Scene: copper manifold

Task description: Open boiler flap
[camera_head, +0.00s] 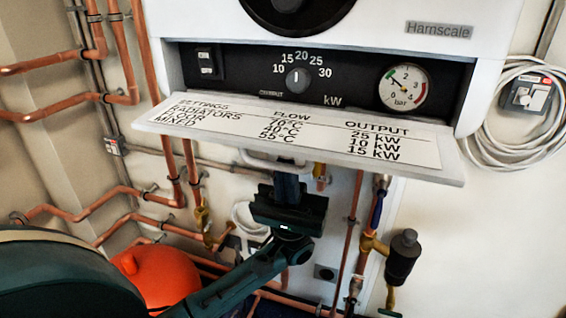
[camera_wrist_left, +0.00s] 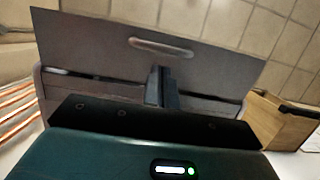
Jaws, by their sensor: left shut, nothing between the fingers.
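The boiler flap (camera_head: 210,128) hangs lowered at the bottom of the white boiler. It sticks out towards me, and its inner face shows a printed settings table. The control panel (camera_head: 345,82) behind it is exposed. My left gripper (camera_head: 287,180) is just below the flap, shut and empty. In the left wrist view the flap's outer face (camera_wrist_left: 90,45) fills the upper middle, with a pale bar handle (camera_wrist_left: 160,47) on it. The shut fingers (camera_wrist_left: 160,85) point at the flap a little below the handle. I cannot tell whether they touch it. My right gripper is not in view.
Copper pipes (camera_head: 120,195) run along the walls at left and below the boiler. A red-orange vessel (camera_head: 160,272) stands low at left, near my left arm. A dark valve fitting (camera_head: 403,255) hangs below right. A coiled white cable (camera_head: 490,120) hangs at right.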

